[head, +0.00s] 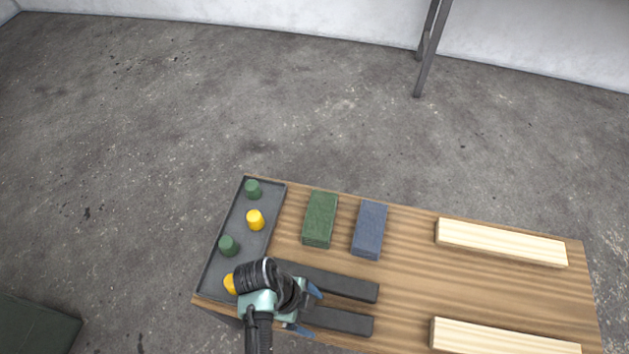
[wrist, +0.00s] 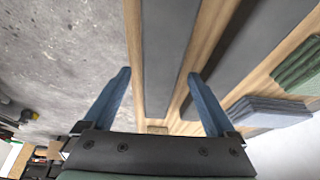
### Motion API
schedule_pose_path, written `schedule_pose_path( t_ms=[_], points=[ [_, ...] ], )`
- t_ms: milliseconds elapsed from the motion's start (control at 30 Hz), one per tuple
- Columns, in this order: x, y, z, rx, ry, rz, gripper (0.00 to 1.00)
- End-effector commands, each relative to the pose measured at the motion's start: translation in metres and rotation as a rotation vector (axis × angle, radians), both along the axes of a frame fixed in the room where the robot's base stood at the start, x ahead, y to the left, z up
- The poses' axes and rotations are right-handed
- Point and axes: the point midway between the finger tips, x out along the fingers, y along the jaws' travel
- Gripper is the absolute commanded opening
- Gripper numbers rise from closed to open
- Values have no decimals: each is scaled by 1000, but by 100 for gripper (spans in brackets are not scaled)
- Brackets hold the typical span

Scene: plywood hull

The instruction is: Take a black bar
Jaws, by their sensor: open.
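Two black bars lie side by side on the wooden table top, the far bar (head: 345,285) and the near bar (head: 345,321). Their left parts are hidden behind my gripper in the head view. My gripper (head: 308,311) is open and empty, with blue fingers. In the wrist view the near bar (wrist: 166,50) runs between the two fingers (wrist: 160,75), one on each side. The far bar (wrist: 252,45) lies to the right of the right finger. I cannot tell how far the fingertips are above the table or whether they touch the bar.
A dark tray (head: 226,262) with green and yellow cylinders stands at the table's left end. A green block (head: 320,219) and a blue block (head: 369,230) lie behind the bars. Two pale wooden beams (head: 500,242) (head: 505,336) lie on the right. The table's middle right is clear.

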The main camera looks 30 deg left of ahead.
Motion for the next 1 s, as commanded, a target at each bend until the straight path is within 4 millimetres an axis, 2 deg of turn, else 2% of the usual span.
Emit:
schedule_pose_path(
  t_ms=[233,267,733,767,1000],
  points=[
    [0,-1,-2,0,0,0,91],
    [0,-1,-2,0,0,1,88],
    [0,-1,-2,1,0,0,3],
    [0,-1,-2,1,0,0,0],
    [1,0,-1,0,-1,0,0]
  ],
)
